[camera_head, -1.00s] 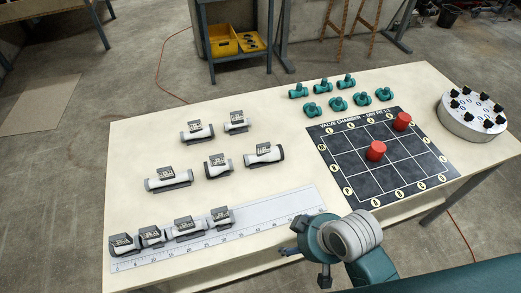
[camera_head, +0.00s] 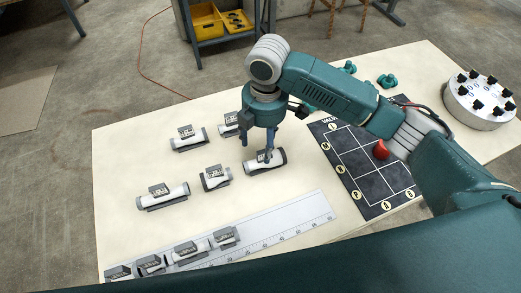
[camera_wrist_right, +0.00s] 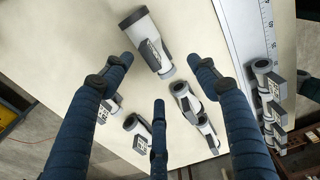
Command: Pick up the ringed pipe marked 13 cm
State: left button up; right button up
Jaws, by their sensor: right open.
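My right gripper (camera_head: 265,152) is open, pointing down over a white pipe with dark end rings and a grey tag (camera_head: 254,166). In the wrist view this pipe (camera_wrist_right: 148,38) lies just ahead of the spread fingers (camera_wrist_right: 160,72), not clasped. Other tagged pipes lie left of it: a long one (camera_head: 162,197), a short one (camera_head: 215,179), one behind (camera_head: 188,140) and one partly hidden by the gripper (camera_head: 229,126). Tag numbers are too small to read, so I cannot tell which is marked 13 cm. My left gripper is out of view.
A black grid board (camera_head: 350,181) with a red cylinder (camera_head: 381,150) is right, partly under my arm. Teal fittings (camera_head: 387,81) and a round grey stand (camera_head: 478,101) with black knobs are further right.

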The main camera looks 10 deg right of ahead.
jog(key=shift+w+d+r, duration=0.6)
jog(key=shift+w+r, duration=0.05)
jog(key=shift+w, duration=0.05)
jog(key=shift+w+d, duration=0.15)
notch_tip(320, 180, down, 4)
jog(key=shift+f+p, duration=0.2)
jog(key=shift+p, duration=0.3)
jog(key=shift+w+f+p, duration=0.1)
jog(key=shift+f+p, duration=0.9)
jog(key=shift+f, duration=2)
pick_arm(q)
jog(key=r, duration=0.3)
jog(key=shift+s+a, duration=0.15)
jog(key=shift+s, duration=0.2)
pick_arm(e)
jog(key=c, duration=1.3)
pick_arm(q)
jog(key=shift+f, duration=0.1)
pick_arm(e)
jog(key=shift+r, duration=0.15)
jog(key=shift+c, duration=0.2)
